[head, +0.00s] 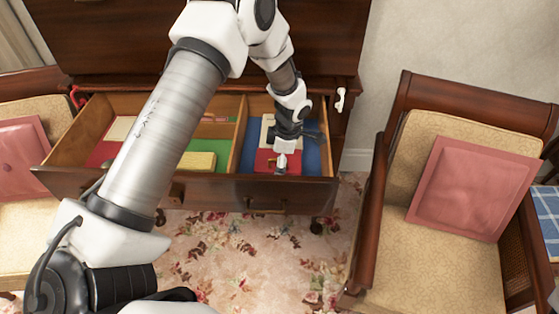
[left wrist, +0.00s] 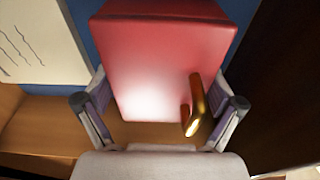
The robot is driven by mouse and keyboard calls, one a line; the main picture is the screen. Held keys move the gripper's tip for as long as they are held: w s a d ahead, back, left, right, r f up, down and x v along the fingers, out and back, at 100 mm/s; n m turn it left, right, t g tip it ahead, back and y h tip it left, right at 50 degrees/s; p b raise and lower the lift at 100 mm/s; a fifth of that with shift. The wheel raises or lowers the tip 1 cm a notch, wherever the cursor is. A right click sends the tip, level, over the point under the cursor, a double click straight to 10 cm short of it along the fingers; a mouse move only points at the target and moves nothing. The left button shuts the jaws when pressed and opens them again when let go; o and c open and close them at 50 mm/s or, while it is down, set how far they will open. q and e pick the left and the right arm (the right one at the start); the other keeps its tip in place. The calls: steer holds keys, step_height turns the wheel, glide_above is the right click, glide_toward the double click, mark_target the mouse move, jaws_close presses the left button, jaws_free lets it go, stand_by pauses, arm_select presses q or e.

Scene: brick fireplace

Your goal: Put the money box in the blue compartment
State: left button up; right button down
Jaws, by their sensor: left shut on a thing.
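The money box is a red box with a gold handle. In the head view the money box (head: 264,161) is at the front of the blue compartment (head: 311,160), the right section of the open drawer. My left gripper (head: 281,163) reaches down over it from above. In the left wrist view the red money box (left wrist: 165,50) sits between the two fingers of my left gripper (left wrist: 158,104), which is shut on it. Blue lining (left wrist: 84,30) shows beside and behind it. I cannot tell if the box touches the compartment floor. My right gripper is not in view.
A cream sheet with writing (left wrist: 35,40) lies beside the box in the blue compartment. The drawer also has a green section holding a yellow block (head: 198,160) and a red section at left. Armchairs with pink cushions (head: 470,188) stand on both sides. Floral carpet (head: 240,250) lies in front.

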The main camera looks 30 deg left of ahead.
arm_select(q)
steer(key=o, duration=1)
steer(key=shift+r, duration=0.1)
steer(key=shift+d, duration=0.1)
steer(key=shift+r, duration=0.1)
steer(key=shift+w+r, duration=0.1)
steer(key=shift+r, duration=0.2)
steer(key=r, duration=0.3)
steer(key=d+r+b, duration=0.1)
steer(key=r, duration=0.3)
steer(key=r+b, duration=0.1)
steer(key=r, duration=0.3)
steer(key=shift+w+d, duration=0.2)
steer(key=shift+w, duration=0.15)
